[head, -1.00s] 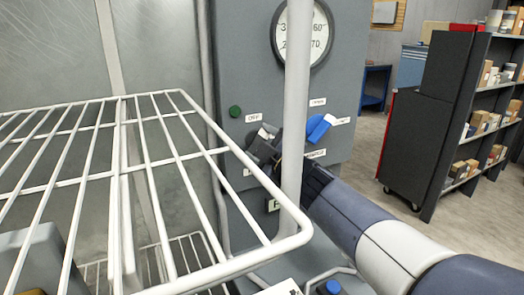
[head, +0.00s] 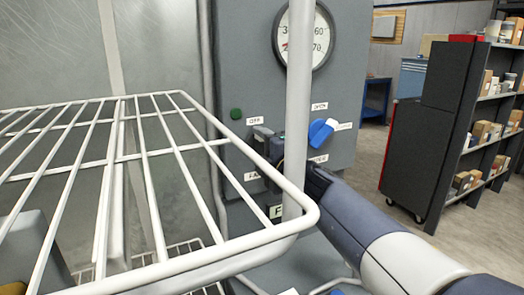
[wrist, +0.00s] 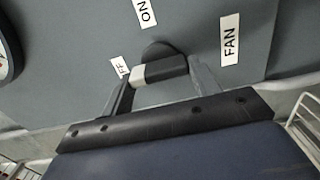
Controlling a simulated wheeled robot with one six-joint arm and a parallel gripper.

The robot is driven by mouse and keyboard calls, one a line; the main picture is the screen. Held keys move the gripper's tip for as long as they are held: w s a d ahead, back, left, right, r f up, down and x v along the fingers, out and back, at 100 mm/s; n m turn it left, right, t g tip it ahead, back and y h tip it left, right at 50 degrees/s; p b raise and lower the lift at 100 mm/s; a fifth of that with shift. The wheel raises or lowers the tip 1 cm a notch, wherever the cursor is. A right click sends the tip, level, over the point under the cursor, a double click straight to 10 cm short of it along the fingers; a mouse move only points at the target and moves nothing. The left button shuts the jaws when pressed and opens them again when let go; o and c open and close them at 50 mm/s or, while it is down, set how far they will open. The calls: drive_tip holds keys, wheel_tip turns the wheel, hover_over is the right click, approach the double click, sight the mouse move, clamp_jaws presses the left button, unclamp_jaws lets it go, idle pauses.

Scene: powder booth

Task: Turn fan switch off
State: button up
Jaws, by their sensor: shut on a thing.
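The fan switch is a dark round knob with a bar handle, light grey at one end; in the wrist view its handle (wrist: 165,69) sits between my fingers. The light end points at the partly covered OFF label (wrist: 120,67). The ON label (wrist: 147,12) and FAN label (wrist: 230,38) are on the grey panel around it. My gripper (wrist: 160,78) is shut on the handle, a finger at each end.
A white wire rack (head: 200,258) and its post (head: 298,100) stand in front of the panel. Right of the switch is a blue-handled knob (head: 320,131) with an OPEN label. A round gauge (head: 305,35) is above and a green button (head: 236,114) to the left. Shelving stands at right.

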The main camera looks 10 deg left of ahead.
idle(0.4)
drive_tip(key=o, duration=1)
drive_tip(key=p+v, duration=0.1)
drive_tip(key=v, duration=0.9)
drive_tip(key=shift+s+d+p, duration=0.25)
drive_tip(key=shift+s+p, duration=0.05)
drive_tip(key=shift+p, duration=0.05)
drive_tip(key=shift+a, duration=0.1)
drive_tip(key=b+x, duration=0.1)
drive_tip(key=x, duration=0.9)
drive_tip(key=shift+w+a+b, duration=0.2)
drive_tip(key=shift+w+b, duration=0.1)
drive_tip(key=shift+w, duration=0.05)
